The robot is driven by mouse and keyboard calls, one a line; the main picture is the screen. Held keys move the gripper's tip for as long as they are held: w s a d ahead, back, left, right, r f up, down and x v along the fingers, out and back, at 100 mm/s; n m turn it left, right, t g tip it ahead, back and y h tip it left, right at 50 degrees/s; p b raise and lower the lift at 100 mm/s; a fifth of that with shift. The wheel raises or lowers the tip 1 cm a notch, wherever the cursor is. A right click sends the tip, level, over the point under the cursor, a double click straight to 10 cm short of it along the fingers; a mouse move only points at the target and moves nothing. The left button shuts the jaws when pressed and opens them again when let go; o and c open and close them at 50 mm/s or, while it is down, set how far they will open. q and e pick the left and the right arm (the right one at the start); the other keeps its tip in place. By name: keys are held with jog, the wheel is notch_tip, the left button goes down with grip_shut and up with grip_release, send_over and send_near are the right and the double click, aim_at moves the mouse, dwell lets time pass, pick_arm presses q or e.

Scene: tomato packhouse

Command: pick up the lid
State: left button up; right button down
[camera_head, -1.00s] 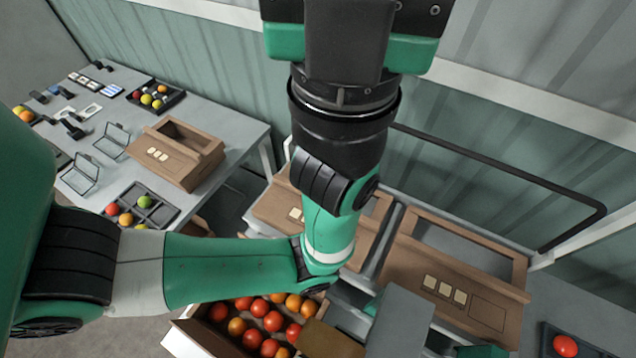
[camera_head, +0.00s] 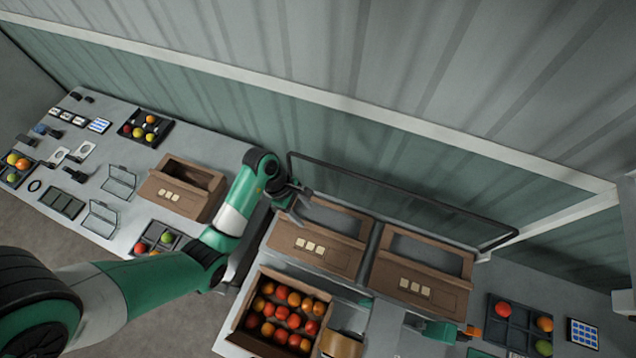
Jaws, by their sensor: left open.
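My left gripper (camera_head: 299,207) is open at the back left corner of the left wooden box (camera_head: 316,248), near the end of the black-framed panel (camera_head: 400,195). Its small grey fingers look empty; whether they touch the box or the frame I cannot tell. I cannot clearly tell which thing is the lid. The black-framed panel stands behind the two wooden boxes; the second box (camera_head: 425,288) is to the right.
A wooden crate (camera_head: 238,325) of red and orange tomatoes stands in front of the left box. The left table holds a third wooden box (camera_head: 180,190), a dark tray (camera_head: 140,137) and clear open packs (camera_head: 118,182). A divided tray (camera_head: 518,325) lies at right.

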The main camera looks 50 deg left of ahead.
pick_arm(q)
jog(key=b, duration=0.1)
send_over(318, 228)
jog(key=s+a, duration=0.1)
jog(key=a, duration=0.1)
notch_tip(318, 228, down, 6)
jog(key=shift+s+r, duration=0.1)
jog(key=b+x, duration=0.1)
jog(key=x, duration=0.4)
grip_shut()
